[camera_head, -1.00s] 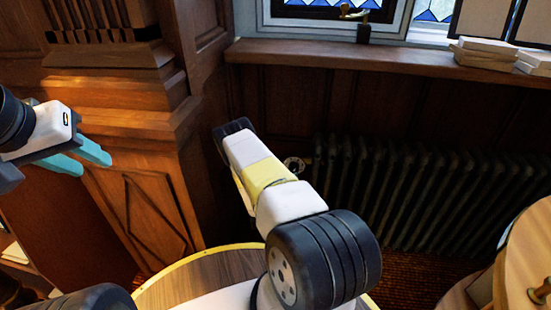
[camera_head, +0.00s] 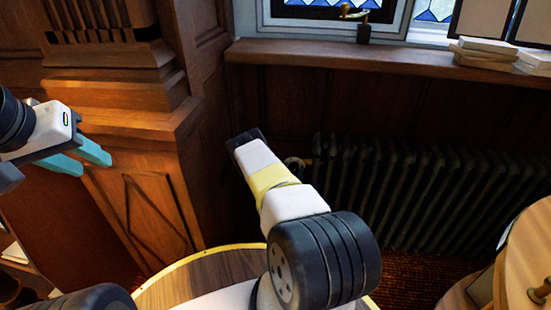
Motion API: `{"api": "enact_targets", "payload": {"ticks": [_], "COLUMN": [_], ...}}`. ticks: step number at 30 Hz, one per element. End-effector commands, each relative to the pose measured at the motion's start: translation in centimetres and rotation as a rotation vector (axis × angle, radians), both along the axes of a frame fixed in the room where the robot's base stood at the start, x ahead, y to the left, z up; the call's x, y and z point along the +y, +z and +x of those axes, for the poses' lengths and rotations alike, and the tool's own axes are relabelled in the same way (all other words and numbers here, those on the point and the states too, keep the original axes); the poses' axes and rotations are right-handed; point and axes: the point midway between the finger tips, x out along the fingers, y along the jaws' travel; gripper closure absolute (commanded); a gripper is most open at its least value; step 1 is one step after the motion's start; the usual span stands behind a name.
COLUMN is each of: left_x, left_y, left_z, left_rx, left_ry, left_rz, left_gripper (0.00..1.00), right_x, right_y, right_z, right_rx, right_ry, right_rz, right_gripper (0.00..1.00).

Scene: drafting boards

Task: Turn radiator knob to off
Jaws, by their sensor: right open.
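The dark cast-iron radiator (camera_head: 420,195) stands under the wooden ledge on the right. The knob's setting is too small to read. My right gripper (camera_head: 246,139) reaches forward just to the left of the knob. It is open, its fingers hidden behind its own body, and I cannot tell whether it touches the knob. My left gripper (camera_head: 84,160) is at the far left, away from the radiator, with its two teal fingers apart and empty.
A carved wooden pillar (camera_head: 135,160) stands at left. A round wooden tabletop (camera_head: 200,278) lies below my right arm. Another wooden piece (camera_head: 530,250) is at lower right.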

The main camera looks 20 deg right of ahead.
Motion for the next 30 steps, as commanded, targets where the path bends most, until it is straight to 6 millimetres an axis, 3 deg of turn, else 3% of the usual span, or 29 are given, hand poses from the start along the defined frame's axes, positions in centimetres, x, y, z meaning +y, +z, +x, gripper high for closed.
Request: {"api": "enact_targets", "payload": {"ticks": [2, 12, 22, 30], "left_x": [0.00, 0.00, 0.00, 0.00], "left_y": [0.00, 0.00, 0.00, 0.00], "left_z": [0.00, 0.00, 0.00, 0.00], "left_rx": [0.000, 0.000, 0.000, 0.000], "left_ry": [0.000, 0.000, 0.000, 0.000], "left_rz": [0.000, 0.000, 0.000, 0.000], "left_gripper": [0.64, 0.64, 0.64, 0.64], "right_x": [0.01, 0.03, -0.01, -0.05], "right_y": [-0.01, 0.00, 0.06, 0.16], "right_z": [-0.02, -0.02, -0.05, -0.05], "right_rx": [0.000, 0.000, -0.028, -0.123], "right_ry": [0.000, 0.000, -0.001, -0.002], "right_rz": [0.000, 0.000, 0.046, 0.201], "right_gripper": [0.33, 0.95, 0.95, 0.95]}}
